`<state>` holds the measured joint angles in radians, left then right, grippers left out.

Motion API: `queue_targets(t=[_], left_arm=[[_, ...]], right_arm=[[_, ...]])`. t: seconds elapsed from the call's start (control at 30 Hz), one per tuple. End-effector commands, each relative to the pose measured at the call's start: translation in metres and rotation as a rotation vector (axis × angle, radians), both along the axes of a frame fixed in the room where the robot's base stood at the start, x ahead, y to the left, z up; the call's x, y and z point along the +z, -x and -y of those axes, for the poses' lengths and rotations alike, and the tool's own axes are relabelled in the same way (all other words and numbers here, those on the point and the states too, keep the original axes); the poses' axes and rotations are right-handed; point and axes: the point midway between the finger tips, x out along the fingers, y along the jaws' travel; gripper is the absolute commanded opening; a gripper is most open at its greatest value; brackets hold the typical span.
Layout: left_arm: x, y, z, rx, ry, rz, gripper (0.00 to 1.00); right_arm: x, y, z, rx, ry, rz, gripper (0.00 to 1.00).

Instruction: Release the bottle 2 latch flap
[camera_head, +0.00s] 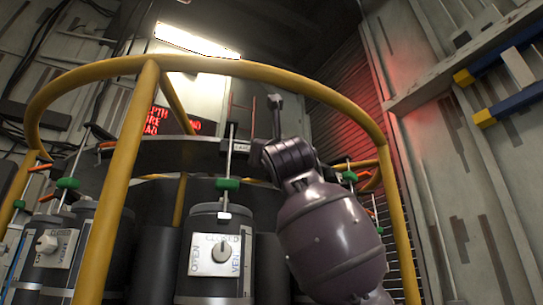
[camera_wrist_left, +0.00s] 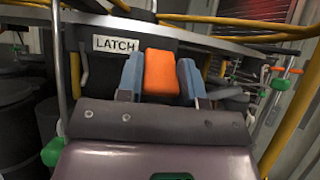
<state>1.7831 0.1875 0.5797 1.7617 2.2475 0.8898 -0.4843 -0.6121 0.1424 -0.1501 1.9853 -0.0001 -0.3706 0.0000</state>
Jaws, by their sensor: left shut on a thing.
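In the left wrist view, my left gripper (camera_wrist_left: 161,78) has its two blue-grey fingers on either side of an orange latch flap (camera_wrist_left: 162,72). The fingers are shut on the flap. A white LATCH label (camera_wrist_left: 115,44) is on the dark plate just left of it. In the head view, my purple-grey arm reaches up to the ring, and its hand hides the flap; the label (camera_head: 240,147) shows partly beside the hand. A grey bottle (camera_head: 216,220) with an OPEN/VENT knob plate (camera_head: 214,256) stands below. No bottle number is readable. My right gripper is not in view.
A yellow guard rail (camera_head: 207,64) curves around the bottle rosette, with posts in front and at right. Rods with green collars (camera_head: 228,184) stand above the bottles. Another bottle knob plate (camera_head: 55,247) is at left. Ribbed walls close the right side.

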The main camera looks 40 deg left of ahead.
Motion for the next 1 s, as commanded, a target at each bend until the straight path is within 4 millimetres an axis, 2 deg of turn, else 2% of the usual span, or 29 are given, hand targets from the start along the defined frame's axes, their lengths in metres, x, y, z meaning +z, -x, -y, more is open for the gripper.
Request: queue_targets(t=[0.4,0.77,0.8,0.93,1.0], left_arm=[[-0.004,-0.002,-0.003,0.000,-0.092,0.054,0.10],[-0.004,-0.002,-0.003,0.000,-0.095,0.057,0.10],[-0.004,-0.002,-0.003,0.000,-0.095,0.057,0.39],[-0.004,-0.002,-0.003,0.000,-0.094,0.057,0.58],[-0.004,-0.002,-0.003,0.000,-0.094,0.057,0.60]], right_arm=[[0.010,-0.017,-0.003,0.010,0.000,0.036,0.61],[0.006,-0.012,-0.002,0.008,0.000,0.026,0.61],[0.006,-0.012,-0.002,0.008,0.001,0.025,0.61],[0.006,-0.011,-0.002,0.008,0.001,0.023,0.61],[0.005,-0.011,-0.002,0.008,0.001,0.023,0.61]])
